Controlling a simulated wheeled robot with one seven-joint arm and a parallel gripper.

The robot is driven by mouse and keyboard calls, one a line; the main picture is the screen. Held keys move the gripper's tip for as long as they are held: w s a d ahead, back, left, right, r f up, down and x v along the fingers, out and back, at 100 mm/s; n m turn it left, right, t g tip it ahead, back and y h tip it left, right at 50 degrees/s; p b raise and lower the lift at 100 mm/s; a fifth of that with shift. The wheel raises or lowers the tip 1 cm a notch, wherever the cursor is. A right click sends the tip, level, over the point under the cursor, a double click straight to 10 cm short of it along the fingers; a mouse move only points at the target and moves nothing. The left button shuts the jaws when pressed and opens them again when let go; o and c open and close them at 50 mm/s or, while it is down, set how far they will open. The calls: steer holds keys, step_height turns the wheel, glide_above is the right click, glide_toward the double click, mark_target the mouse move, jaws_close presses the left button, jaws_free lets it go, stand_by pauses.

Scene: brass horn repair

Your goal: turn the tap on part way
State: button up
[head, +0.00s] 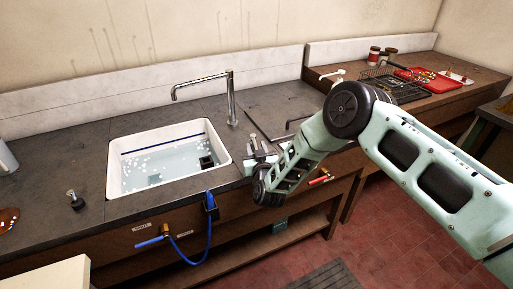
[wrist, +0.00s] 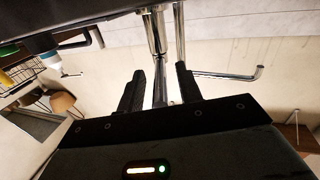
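The tap's chrome spout (head: 231,100) rises behind the right end of the white sink and bends left over it. In the wrist view, the spout (wrist: 230,75) shows on the right, and a chrome lever (wrist: 158,88) stands between the dark fingers. My gripper (wrist: 161,84) is open, with a gap visible on each side of the lever. In the head view, my gripper (head: 258,145) is low over the counter, right of the sink. The lever is hard to make out there, and the turn it stands at cannot be told.
The sink (head: 117,190) holds water with white suds and a dark block. A blue hose (head: 210,237) hangs from a clamp at the front edge. A wire rack (head: 395,86), red tray (head: 436,82) and jars (head: 374,55) stand at the back right.

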jaws_close()
steer(key=y+b, duration=0.1)
steer(key=d+n+y+b, duration=0.1)
steer(key=n+y+b, duration=0.1)
steer(key=shift+w+d+f+g, duration=0.2)
steer(key=shift+w+d+g, duration=0.1)
steer(key=shift+g, duration=0.1)
steer(key=n+y+b, duration=0.1)
steer(key=n+g+y+b, duration=0.1)
steer(key=shift+w+d+y, duration=0.15)
steer(key=shift+d+y, duration=0.15)
steer(key=shift+d, duration=0.05)
steer(key=shift+w+d+r+n+g+y+b, duration=0.1)
steer(key=shift+d+r+n+g+y+b, duration=0.15)
steer(key=shift+n+g+y+b, duration=0.35)
jaws_free()
